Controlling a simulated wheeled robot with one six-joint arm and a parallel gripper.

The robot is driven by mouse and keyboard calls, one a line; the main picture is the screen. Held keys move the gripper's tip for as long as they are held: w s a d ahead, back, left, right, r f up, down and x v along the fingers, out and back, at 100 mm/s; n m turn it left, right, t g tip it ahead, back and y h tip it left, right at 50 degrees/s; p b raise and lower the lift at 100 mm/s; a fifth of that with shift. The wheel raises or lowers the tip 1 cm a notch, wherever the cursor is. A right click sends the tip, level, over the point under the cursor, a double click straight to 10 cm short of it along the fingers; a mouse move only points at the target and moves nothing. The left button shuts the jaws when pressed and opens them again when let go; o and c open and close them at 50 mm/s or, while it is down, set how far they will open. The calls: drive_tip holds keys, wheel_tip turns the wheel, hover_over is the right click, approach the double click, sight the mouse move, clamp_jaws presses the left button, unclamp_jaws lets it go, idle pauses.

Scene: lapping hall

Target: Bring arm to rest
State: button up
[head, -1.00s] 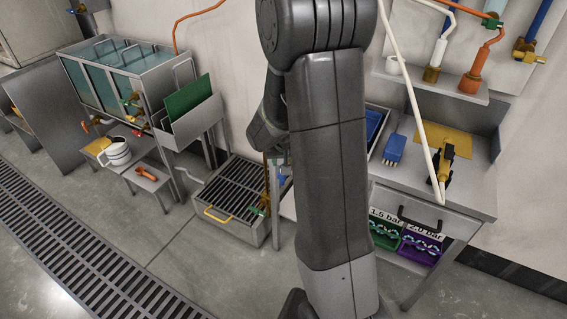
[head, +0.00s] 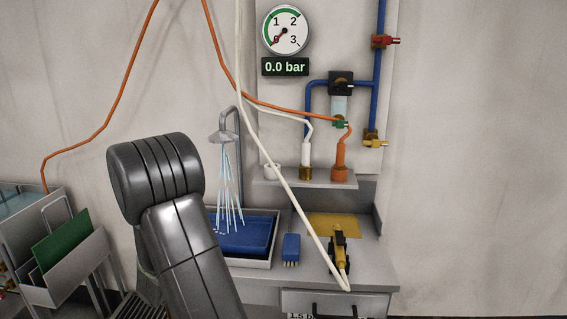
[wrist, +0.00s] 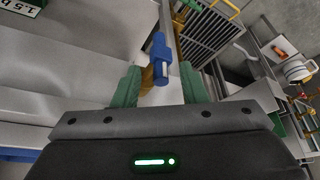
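My arm (head: 185,235) stands at the left of the bench in the head view, bent at a grey joint. My gripper (wrist: 160,87) is out of sight in the head view. In the wrist view its two green fingers are apart, with a visible gap. A blue valve handle (wrist: 160,58) on a brass body shows between and just beyond the fingers. I cannot tell whether either finger touches it.
Water runs from a shower head (head: 226,137) into a blue-bottomed tray (head: 272,262). A gauge (head: 286,30) reads 0.0 bar. A blue brush (head: 291,248) and a yellow-black tool (head: 339,255) lie on the bench (head: 370,272). A grated basin (wrist: 205,30) is near the gripper.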

drive_tip(key=b+x, duration=0.1)
drive_tip(key=x, duration=0.6)
drive_tip(key=shift+s+r, duration=0.1)
